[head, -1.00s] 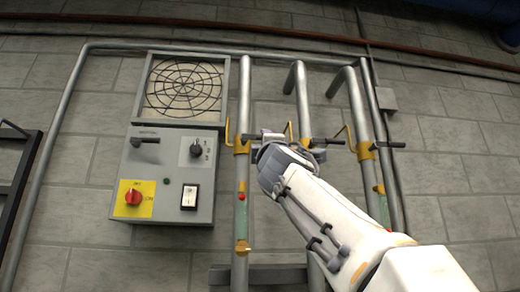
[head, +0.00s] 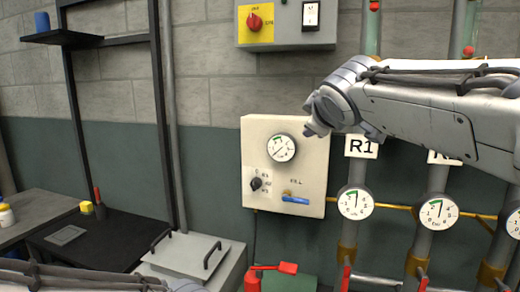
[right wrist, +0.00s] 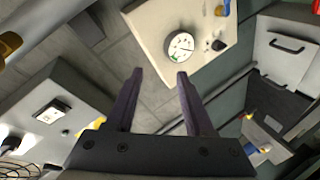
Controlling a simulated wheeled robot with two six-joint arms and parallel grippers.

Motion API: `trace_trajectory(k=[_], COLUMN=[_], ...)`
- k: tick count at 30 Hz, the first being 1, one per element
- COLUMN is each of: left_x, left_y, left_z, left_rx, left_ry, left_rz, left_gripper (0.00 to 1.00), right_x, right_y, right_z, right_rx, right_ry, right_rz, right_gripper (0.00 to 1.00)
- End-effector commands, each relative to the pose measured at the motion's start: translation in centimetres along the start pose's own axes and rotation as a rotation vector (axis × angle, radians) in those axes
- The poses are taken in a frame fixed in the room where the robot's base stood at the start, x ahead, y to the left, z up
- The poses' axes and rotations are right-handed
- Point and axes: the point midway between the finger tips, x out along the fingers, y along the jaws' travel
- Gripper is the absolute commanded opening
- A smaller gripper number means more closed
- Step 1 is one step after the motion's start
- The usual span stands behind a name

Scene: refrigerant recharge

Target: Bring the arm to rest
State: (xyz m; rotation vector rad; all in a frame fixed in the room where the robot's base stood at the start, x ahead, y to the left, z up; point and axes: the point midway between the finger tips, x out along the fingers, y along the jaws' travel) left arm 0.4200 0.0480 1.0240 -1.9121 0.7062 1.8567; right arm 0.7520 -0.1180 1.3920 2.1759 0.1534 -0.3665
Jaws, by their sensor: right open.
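My right arm (head: 430,105) comes in from the right in the head view, raised in front of the wall. Its gripper (head: 312,118) is at the upper right of a pale control box, and its fingers are hard to make out there. In the right wrist view the two dark fingers of the right gripper (right wrist: 158,73) stand apart with nothing between them. Part of my left arm (head: 80,280) shows along the bottom left edge of the head view. Its gripper fingers are not visible.
The pale box (head: 312,180) has a gauge, a black knob and a blue lever. A lidded grey box (head: 185,257) and a dark bench (head: 90,245) are at lower left.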

Motion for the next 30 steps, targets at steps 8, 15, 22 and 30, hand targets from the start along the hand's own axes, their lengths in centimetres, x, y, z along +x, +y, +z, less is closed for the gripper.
trace_trajectory(k=[8, 15, 22, 30], left_x=[0.0, 0.0, 0.0, 0.0], left_y=[0.0, 0.0, 0.0, 0.0], left_z=[0.0, 0.0, 0.0, 0.0], left_rx=[0.000, 0.000, 0.000, 0.000], left_ry=[0.000, 0.000, 0.000, 0.000], left_rz=[0.000, 0.000, 0.000, 0.000], left_gripper=[0.71, 0.71, 0.71, 0.71], right_x=[-3.2, -11.7, -18.6, -20.1], right_y=[-20.3, -33.9, -39.7, -40.6], right_z=[6.7, 14.7, 20.4, 21.6], right_rx=[0.181, 0.268, 0.297, 0.303], right_ry=[-0.232, -0.534, -0.765, -0.819], right_rz=[-0.463, -0.783, -0.935, -0.961], right_gripper=[0.53, 0.53, 0.53, 0.53])
